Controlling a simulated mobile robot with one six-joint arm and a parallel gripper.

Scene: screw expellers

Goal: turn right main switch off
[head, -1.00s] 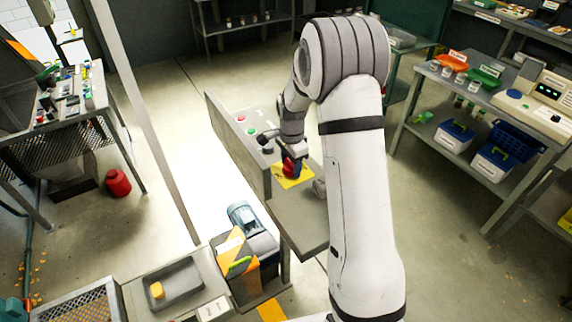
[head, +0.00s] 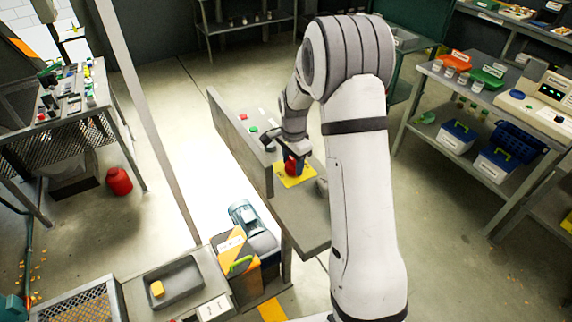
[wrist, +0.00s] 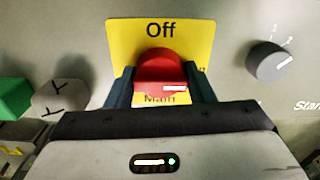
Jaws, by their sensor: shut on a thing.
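The main switch is a red knob (wrist: 160,72) on a yellow plate (wrist: 187,32) that reads "Off" at the top and "Main" below, partly hidden. A white mark shows on the knob's lower right front. My gripper (wrist: 161,82) is shut on the red knob, one blue-grey finger on each side. In the head view the knob (head: 291,166) and yellow plate (head: 296,180) sit on the grey control panel, with my gripper (head: 294,160) over them. My wrist hides part of the switch there.
A grey selector knob (wrist: 270,61) is to the right of the switch in the wrist view. A green button (wrist: 12,98) and a grey knob (wrist: 60,98) are at the left. The panel's upright grey board (head: 238,140) stands beside my wrist.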

